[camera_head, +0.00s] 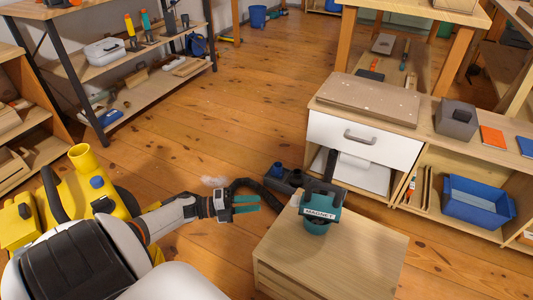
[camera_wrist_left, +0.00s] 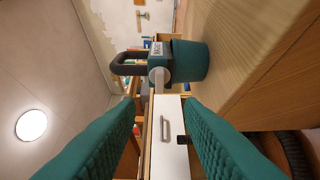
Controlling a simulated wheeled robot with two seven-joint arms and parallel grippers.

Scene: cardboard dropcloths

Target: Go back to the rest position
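My left gripper (camera_head: 246,204) reaches in from the left, above the floor and to the left of a low wooden cabinet (camera_head: 353,262). Its two teal fingers are apart with nothing between them. They also show apart in the left wrist view (camera_wrist_left: 157,108). A teal tool labelled MAGNET (camera_head: 318,212), with a black handle, stands on the wooden cabinet, apart from the gripper. It also shows in the left wrist view (camera_wrist_left: 186,60). My right gripper is not in view.
A white drawer (camera_head: 361,142) under a workbench stands behind the cabinet. A blue bin (camera_head: 478,201) sits on the shelf at right. A yellow machine (camera_head: 80,203) is at left, close to my arm. A dark hose (camera_head: 258,189) lies beyond the gripper. Open floor (camera_head: 170,150) spreads behind.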

